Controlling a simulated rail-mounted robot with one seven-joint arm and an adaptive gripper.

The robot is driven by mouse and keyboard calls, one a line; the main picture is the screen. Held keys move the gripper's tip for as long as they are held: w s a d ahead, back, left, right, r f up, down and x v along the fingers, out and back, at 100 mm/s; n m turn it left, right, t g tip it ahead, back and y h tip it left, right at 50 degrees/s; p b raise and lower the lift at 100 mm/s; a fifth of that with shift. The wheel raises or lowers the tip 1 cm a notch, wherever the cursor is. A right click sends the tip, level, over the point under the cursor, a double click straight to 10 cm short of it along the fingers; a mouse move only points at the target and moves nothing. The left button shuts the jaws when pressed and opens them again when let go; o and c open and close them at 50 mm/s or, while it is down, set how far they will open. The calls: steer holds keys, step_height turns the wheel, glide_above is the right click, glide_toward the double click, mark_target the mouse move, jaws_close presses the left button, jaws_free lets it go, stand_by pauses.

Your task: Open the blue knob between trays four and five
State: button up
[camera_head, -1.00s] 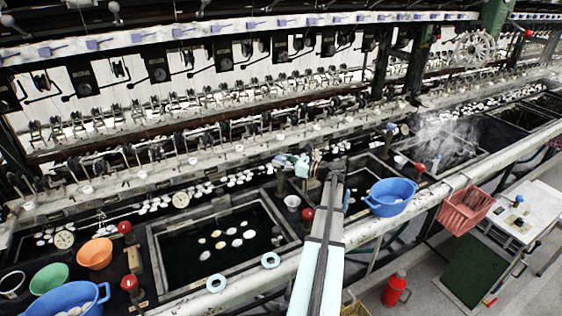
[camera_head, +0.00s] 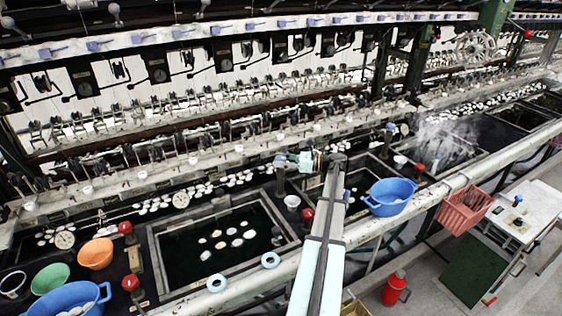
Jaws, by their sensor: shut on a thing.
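The blue knob (camera_head: 280,160) tops a dark post between the large basin tray (camera_head: 157,262) on the left and the smaller tray (camera_head: 380,163) on the right. My gripper (camera_head: 291,162) comes in from the right at the knob's height, its light teal body beside the post. It is shut on the knob; the fingertips are small and hard to make out. My arm reaches up from the bottom of the view and hides part of the strip between the trays.
A blue basin (camera_head: 390,196) sits right of my arm. Another blue knob (camera_head: 390,128) stands farther right. The reeling machinery runs along behind.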

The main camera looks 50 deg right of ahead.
steer(key=o, duration=1.2)
steer(key=shift+w, duration=0.1)
steer(key=shift+c, duration=0.2)
steer(key=v, duration=1.2)
